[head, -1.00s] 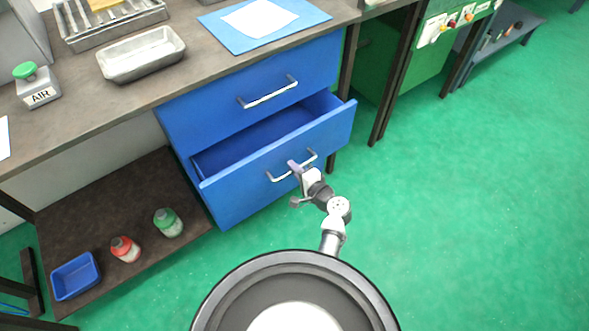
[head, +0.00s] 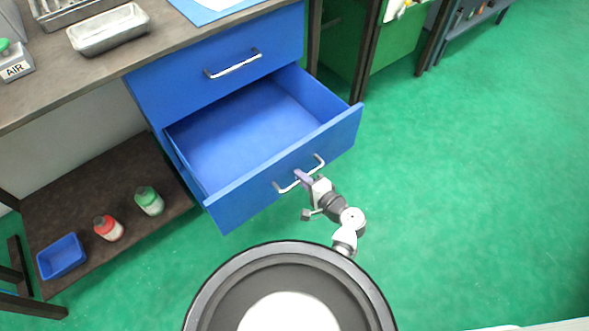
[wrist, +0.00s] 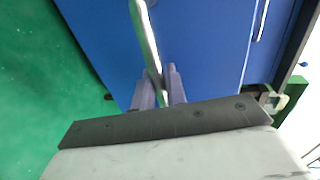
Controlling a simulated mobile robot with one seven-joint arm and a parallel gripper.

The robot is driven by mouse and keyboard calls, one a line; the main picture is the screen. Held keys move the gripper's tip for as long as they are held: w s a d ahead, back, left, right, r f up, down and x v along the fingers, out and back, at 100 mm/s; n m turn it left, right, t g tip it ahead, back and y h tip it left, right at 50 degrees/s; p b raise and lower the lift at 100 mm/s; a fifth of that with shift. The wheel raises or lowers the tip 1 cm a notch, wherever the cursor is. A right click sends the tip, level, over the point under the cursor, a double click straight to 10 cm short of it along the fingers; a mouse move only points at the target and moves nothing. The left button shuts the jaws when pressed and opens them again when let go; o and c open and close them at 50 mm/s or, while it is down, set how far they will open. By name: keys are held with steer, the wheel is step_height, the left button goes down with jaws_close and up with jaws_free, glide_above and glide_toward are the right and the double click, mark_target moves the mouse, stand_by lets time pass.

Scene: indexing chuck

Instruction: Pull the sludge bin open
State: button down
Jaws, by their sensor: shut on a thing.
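The blue sludge bin (head: 285,165) is a drawer under the workbench, and it stands well out from the cabinet. Its inside shows and looks empty. A silver bar handle (head: 287,187) runs across its front. My gripper (head: 301,177) is at the middle of that handle. In the wrist view, the two purple-grey fingers of my gripper (wrist: 157,90) are shut on the handle (wrist: 146,42), with the blue drawer front behind it.
A closed blue drawer (head: 220,75) sits above the open one. The shelf at lower left holds a blue tray (head: 61,257), a red-capped bottle (head: 109,228) and a green-capped bottle (head: 149,201). A metal tray (head: 108,29) is on the bench. Green floor to the right is clear.

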steer(key=shift+f+v, duration=0.2)
steer(key=shift+v, duration=0.75)
steer(key=shift+f+v, duration=0.2)
steer(key=shift+v, duration=0.75)
steer(key=shift+d, duration=0.1)
steer(key=c, duration=1.5)
jaws_free()
steer(key=shift+s, duration=0.1)
